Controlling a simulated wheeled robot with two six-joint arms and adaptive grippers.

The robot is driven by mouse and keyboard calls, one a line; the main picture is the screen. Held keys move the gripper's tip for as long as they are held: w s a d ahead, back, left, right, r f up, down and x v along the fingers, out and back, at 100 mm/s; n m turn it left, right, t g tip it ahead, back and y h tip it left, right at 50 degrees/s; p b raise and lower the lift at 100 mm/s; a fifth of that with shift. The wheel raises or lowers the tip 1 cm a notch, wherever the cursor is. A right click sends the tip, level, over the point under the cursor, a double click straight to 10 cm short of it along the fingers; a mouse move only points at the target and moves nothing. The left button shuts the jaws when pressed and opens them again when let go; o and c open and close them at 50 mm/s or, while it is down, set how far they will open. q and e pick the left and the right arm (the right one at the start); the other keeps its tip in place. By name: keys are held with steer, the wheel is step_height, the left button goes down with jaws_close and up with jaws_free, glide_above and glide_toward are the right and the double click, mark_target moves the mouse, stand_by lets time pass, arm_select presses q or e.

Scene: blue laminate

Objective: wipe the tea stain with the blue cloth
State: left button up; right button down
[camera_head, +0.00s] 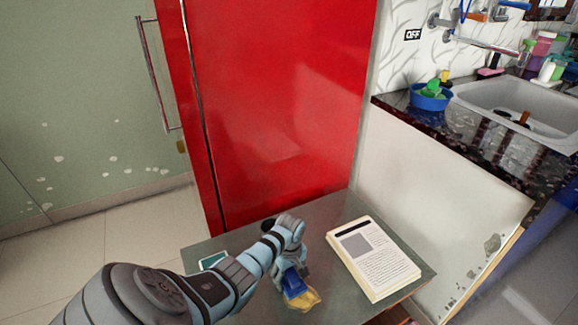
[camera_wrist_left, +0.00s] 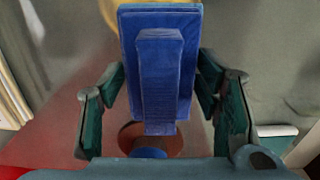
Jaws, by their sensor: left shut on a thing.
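My left gripper (camera_head: 288,272) is shut on the blue cloth (camera_head: 293,284), low over the small grey table. In the left wrist view the blue cloth (camera_wrist_left: 185,70) looks like a flat block with a raised grip, held between the two fingers. A yellow-brown tea stain (camera_head: 307,299) lies on the table beside and partly under the cloth. I cannot tell whether the cloth touches the table. My right gripper is in neither view.
A dark round thing (camera_head: 267,225) stands behind the gripper. A red cabinet (camera_head: 275,100) rises behind.

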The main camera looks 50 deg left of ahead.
arm_select(q)
steer(key=shift+w+r, duration=0.15)
steer(key=shift+f+b, duration=1.05)
steer(key=shift+f, duration=0.35)
stand_by(0.5)
